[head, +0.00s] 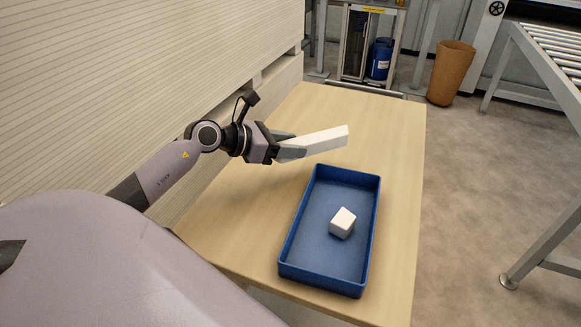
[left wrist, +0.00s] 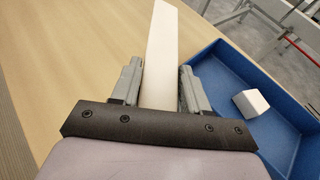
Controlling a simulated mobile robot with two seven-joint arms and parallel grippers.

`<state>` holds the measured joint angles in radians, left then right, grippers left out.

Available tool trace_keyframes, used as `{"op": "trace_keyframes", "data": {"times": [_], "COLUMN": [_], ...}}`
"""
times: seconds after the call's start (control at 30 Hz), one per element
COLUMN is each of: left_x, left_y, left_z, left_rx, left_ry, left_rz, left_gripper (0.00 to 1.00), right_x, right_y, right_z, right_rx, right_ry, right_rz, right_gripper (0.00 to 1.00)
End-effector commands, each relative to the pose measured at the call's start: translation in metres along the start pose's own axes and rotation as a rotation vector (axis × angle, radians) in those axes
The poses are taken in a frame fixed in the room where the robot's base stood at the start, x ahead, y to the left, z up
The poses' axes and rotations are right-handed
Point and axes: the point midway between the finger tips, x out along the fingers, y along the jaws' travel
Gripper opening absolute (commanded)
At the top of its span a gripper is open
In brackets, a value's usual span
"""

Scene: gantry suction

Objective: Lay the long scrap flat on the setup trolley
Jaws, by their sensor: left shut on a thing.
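The long scrap (head: 322,142) is a pale, straight bar. My left gripper (head: 286,147) is shut on one end of it, and the free end points right in the head view. In the left wrist view the long scrap (left wrist: 161,55) runs away between the two grey fingers (left wrist: 160,88). The setup trolley (head: 397,170) has a light wooden top, and the scrap is over it, behind the blue tray. I cannot tell for sure whether the scrap touches the top. My right gripper is not in view.
A blue tray (head: 290,262) stands on the trolley top with a white block (head: 342,222) in it. A stack of pale boards (head: 150,70) rises along the left. A brown bin (head: 451,73) and a roller conveyor (head: 550,50) stand beyond. The top's far part is clear.

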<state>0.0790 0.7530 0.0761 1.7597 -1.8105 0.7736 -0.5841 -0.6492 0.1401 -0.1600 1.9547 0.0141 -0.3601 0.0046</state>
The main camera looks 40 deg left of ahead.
Motion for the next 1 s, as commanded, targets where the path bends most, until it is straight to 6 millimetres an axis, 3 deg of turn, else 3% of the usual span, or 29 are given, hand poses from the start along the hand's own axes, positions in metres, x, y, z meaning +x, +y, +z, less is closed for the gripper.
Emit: {"op": "trace_keyframes", "data": {"times": [0.43, 0.77, 0.8, 0.83, 1.0], "left_x": [0.022, 0.025, 0.025, 0.025, 0.025], "left_y": [0.0, 0.0, 0.0, 0.0, 0.0], "left_z": [-0.052, -0.059, -0.06, -0.06, -0.059], "left_rx": [-0.003, 0.002, 0.001, 0.001, 0.001], "left_ry": [-0.002, -0.003, -0.001, -0.001, -0.001], "left_rz": [0.0, 0.0, -0.001, -0.001, -0.001], "left_gripper": [0.08, 0.08, 0.58, 0.67, 0.7], "right_x": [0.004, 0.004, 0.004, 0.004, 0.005], "right_y": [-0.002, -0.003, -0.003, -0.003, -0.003], "right_z": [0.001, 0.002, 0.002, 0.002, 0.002], "right_rx": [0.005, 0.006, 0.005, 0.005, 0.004], "right_ry": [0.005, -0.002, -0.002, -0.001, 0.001], "right_rz": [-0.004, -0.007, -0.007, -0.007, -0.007], "right_gripper": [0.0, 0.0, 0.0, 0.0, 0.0]}}
